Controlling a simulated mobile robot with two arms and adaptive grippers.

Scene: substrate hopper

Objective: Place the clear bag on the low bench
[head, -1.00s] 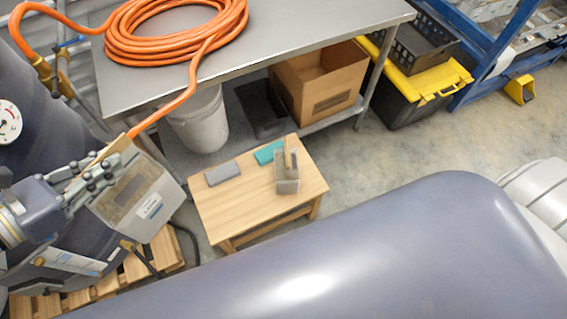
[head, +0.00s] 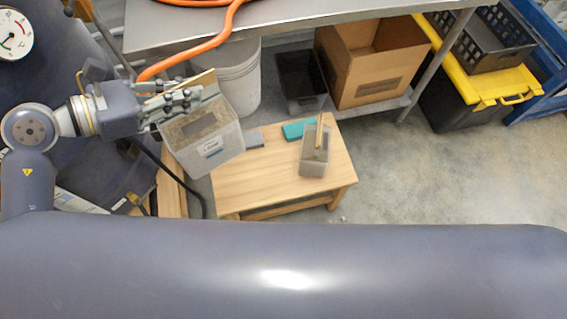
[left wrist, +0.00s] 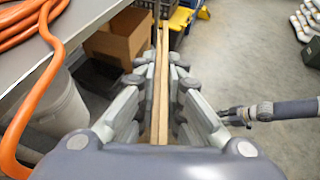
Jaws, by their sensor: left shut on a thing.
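The clear bag (head: 207,143) is boxy, with brownish contents and a white label. It hangs from a wooden strip held in my left gripper (head: 180,100). The strip shows between the shut fingers in the left wrist view (left wrist: 158,85); the bag body is hidden there. The low bench (head: 250,190) is a small wooden one, right of and below the bag in the head view. The bag overlaps the bench's left back corner in the picture; I cannot tell its height above it. My right gripper (left wrist: 235,115) shows small in the left wrist view, its opening unclear.
On the bench are a clear scoop-like container (head: 314,163) with a wooden handle, a teal block (head: 298,129) and a grey block (head: 253,139). Bare wood lies at the bench's front left. A steel table (head: 290,22) stands behind, with a white bucket (head: 235,80) beneath.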

